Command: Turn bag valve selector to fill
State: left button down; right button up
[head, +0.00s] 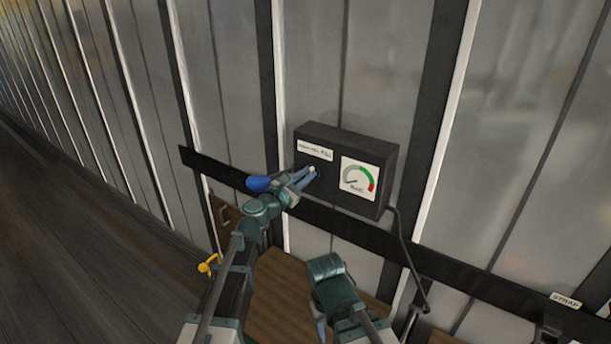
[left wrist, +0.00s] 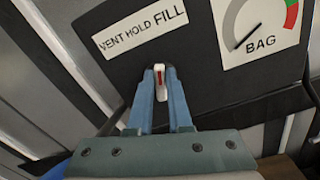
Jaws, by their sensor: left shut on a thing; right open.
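The dark valve box (head: 365,141) is mounted on a rail along the ribbed wall. In the left wrist view its white label reads VENT HOLD FILL (left wrist: 142,29). The selector knob (left wrist: 159,83), white with a red mark, sits below the label and points roughly up. My left gripper (head: 308,173) has its blue fingers shut on the knob; it also shows in the left wrist view (left wrist: 160,88). The BAG gauge (left wrist: 260,30) is right of the knob, its needle at the lower left. My right gripper (head: 321,328) is low in the head view, away from the box, its fingers mostly hidden.
A black cable (head: 407,255) hangs from the box's right side. A brown wooden panel (head: 275,290) lies below the rail. A STRAP label (head: 566,300) is at the lower right. A yellow item (head: 208,265) is at the left. The floor at left looks clear.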

pick_arm(q)
jog(key=m, duration=0.6)
jog(key=shift+s+d+f, duration=0.2)
jog(key=shift+d+f, duration=0.05)
jog(key=shift+m, duration=0.3)
jog(key=c, duration=0.8)
grip_release()
jog(key=shift+c, duration=0.2)
jog(key=shift+s+a, duration=0.1)
jog(key=v, duration=1.3)
jog(key=shift+s, duration=0.25)
jog(key=shift+a, duration=0.15)
